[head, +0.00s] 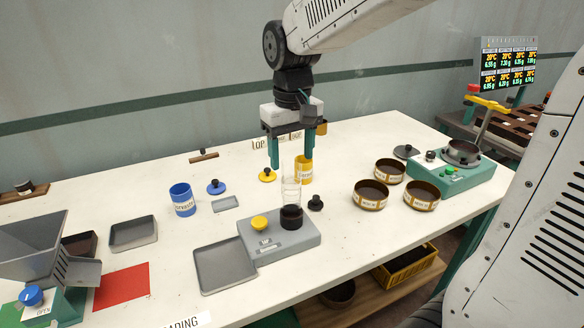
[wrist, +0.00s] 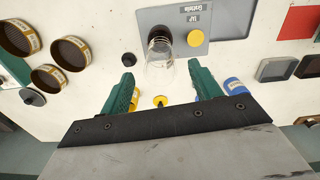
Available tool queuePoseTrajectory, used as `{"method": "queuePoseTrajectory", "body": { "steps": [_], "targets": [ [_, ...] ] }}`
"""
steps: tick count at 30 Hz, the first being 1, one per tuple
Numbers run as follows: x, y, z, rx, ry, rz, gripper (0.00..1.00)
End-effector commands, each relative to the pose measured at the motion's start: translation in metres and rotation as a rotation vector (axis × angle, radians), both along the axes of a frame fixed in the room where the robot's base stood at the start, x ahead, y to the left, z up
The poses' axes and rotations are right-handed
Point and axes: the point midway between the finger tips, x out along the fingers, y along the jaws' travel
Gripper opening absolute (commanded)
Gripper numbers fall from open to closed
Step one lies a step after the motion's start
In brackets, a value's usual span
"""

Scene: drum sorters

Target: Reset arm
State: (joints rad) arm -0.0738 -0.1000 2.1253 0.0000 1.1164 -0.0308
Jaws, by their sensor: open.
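My gripper (head: 292,150) hangs fingers-down above the middle of the white table, its two green fingers apart. In the wrist view my gripper (wrist: 163,85) is open and nothing is between its fingertips. A clear glass cylinder with dark contents (head: 291,215) stands upright on a grey device with a yellow button (head: 258,223), just below and in front of the fingers. A yellow labelled cup (head: 304,170) stands behind the cylinder, partly hidden. My arm comes in from the upper right.
Several brown labelled sieves (head: 370,194) and a green machine (head: 455,175) stand at the right. A blue cup (head: 182,199), grey trays (head: 133,233) and a red mat (head: 121,287) lie at the left. A grey hopper (head: 40,245) stands at the far left.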

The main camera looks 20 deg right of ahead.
Motion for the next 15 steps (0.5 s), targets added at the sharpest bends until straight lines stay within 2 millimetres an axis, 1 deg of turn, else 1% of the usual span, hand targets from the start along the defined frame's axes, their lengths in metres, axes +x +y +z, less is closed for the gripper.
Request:
{"method": "queuePoseTrajectory", "body": {
  "steps": [1,4,15],
  "targets": [
    [0.000,0.000,0.007,0.000,-0.003,0.000,0.63],
    [0.000,0.000,0.014,0.000,-0.002,0.000,0.63],
    [0.000,0.000,0.017,0.000,0.000,0.000,0.63]
  ]
}}
